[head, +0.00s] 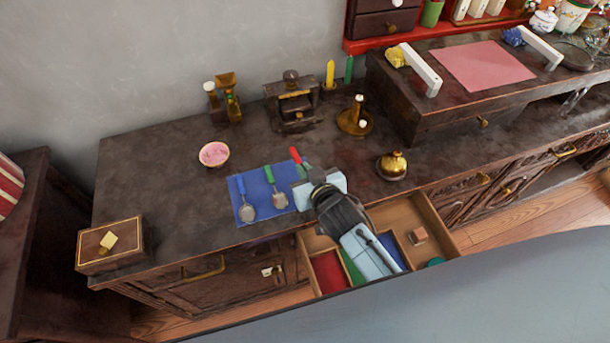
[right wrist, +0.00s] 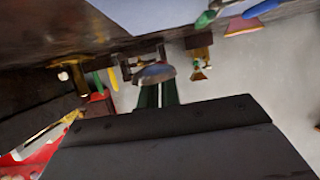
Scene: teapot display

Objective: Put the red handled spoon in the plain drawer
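The red handled spoon (head: 297,157) shows its red handle just beyond my right gripper (head: 312,172) in the head view. The rest of it is hidden there by the gripper. In the right wrist view a silver spoon bowl (right wrist: 153,73) lies across the tips of my right gripper's fingers (right wrist: 158,93), which look closed on it. The gripper is over the right part of the blue mat (head: 243,210). An open wooden drawer (head: 405,214) is below my right forearm. It has red, green and blue lined compartments and a bare wood one. My left gripper is not in view.
A blue-handled spoon (head: 246,212) and a green-handled spoon (head: 279,200) lie on the mat. A small wooden block (head: 417,236) is in the drawer. A brass bell-like item (head: 392,166), candle holder (head: 355,122) and pink bowl (head: 214,154) stand nearby.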

